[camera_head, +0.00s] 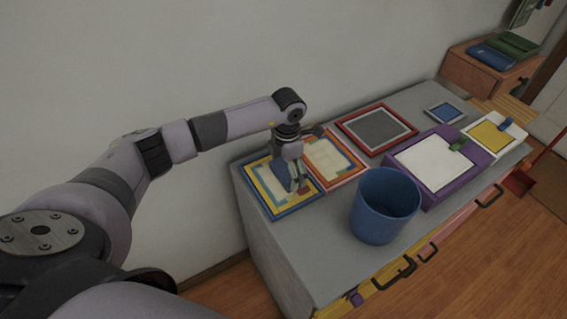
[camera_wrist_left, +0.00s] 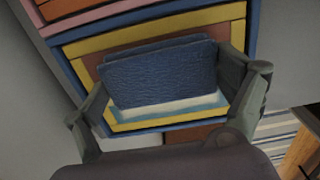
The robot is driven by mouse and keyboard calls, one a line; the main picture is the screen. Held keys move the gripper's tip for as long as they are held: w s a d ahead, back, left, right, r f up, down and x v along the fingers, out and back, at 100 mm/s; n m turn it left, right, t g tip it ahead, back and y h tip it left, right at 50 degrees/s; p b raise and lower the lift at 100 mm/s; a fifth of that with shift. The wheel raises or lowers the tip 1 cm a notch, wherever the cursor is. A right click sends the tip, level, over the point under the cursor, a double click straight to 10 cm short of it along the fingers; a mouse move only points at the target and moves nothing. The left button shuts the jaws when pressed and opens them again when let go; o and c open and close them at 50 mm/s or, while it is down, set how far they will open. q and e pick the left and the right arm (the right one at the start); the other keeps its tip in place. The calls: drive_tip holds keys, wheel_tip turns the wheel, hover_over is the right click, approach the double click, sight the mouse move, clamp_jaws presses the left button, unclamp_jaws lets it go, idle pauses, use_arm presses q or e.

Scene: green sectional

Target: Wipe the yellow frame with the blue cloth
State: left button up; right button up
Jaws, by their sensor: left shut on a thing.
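The yellow frame (camera_head: 262,190) lies flat at the near left end of the grey cabinet top. It has a blue outer edge and a pale middle. My left gripper (camera_head: 293,184) is over it, pointing down, and hides part of its middle. In the left wrist view the gripper (camera_wrist_left: 168,84) is shut on the blue cloth (camera_wrist_left: 160,72), a folded dark blue pad between its fingers. The cloth is over the yellow frame (camera_wrist_left: 213,15) and covers much of its middle. I cannot tell whether they touch. My right gripper is not in view.
An orange-red frame (camera_head: 358,169) lies right beside the yellow one. A blue bucket (camera_head: 384,205) stands near the front edge. Beyond are a red-edged grey panel (camera_head: 376,127), a purple tray (camera_head: 432,196) and a small yellow-centred panel (camera_head: 489,137). The wall is behind.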

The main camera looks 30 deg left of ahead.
use_arm(q)
drive_tip(key=shift+s+d, duration=0.5)
drive_tip(key=shift+d, duration=0.35)
drive_tip(key=shift+w+a+f+b, duration=0.15)
drive_tip(key=shift+w+a+b, duration=0.2)
drive_tip(key=shift+a, duration=0.3)
drive_tip(key=shift+w+a+b, duration=0.35)
drive_tip(key=shift+a, duration=0.3)
drive_tip(key=shift+w+a+b, duration=0.35)
drive_tip(key=shift+a, duration=0.25)
drive_tip(key=shift+s+d+p, duration=0.45)
drive_tip(key=shift+d+p, duration=0.05)
drive_tip(key=shift+d, duration=0.15)
drive_tip(key=shift+s+d, duration=0.2)
drive_tip(key=shift+d, duration=0.1)
wheel_tip(320, 180, up, 9)
drive_tip(key=p, duration=0.6)
drive_tip(key=shift+w+r, duration=0.15)
drive_tip(key=shift+r, duration=0.05)
drive_tip(key=shift+f, duration=0.1)
